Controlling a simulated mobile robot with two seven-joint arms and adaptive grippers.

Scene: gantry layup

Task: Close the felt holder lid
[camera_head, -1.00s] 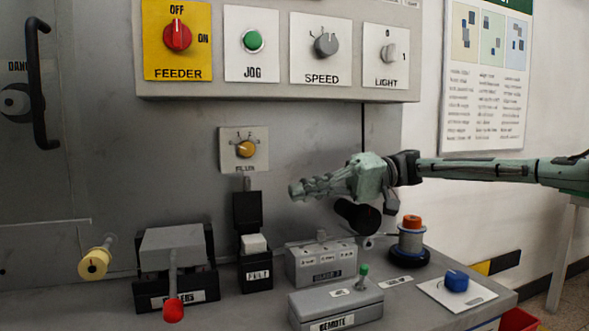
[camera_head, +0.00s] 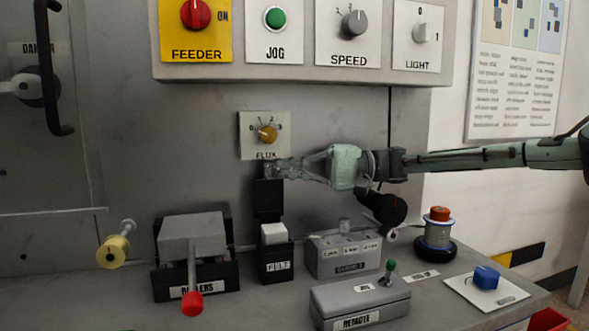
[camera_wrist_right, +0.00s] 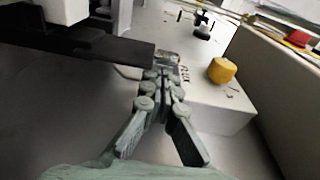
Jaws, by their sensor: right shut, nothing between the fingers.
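The felt holder (camera_head: 276,262) is a black box labelled FELT with a white felt block (camera_head: 274,233) in it. Its black lid (camera_head: 268,200) stands upright at the back, open. My right gripper (camera_head: 272,169) is shut and empty, its fingertips at the lid's top end, just below the flux knob. In the right wrist view the lid (camera_wrist_right: 105,48) comes in from the left, ending close to the shut fingertips (camera_wrist_right: 164,72). I cannot tell whether they touch it. The white felt (camera_wrist_right: 62,10) shows at upper left there. My left gripper is out of view.
The flux knob (camera_head: 267,134) is just above the gripper; it also shows in the right wrist view (camera_wrist_right: 222,70). The rollers unit (camera_head: 196,282) with a red-tipped lever stands left, a grey box (camera_head: 343,262) right, and the remote (camera_head: 360,303) in front right.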

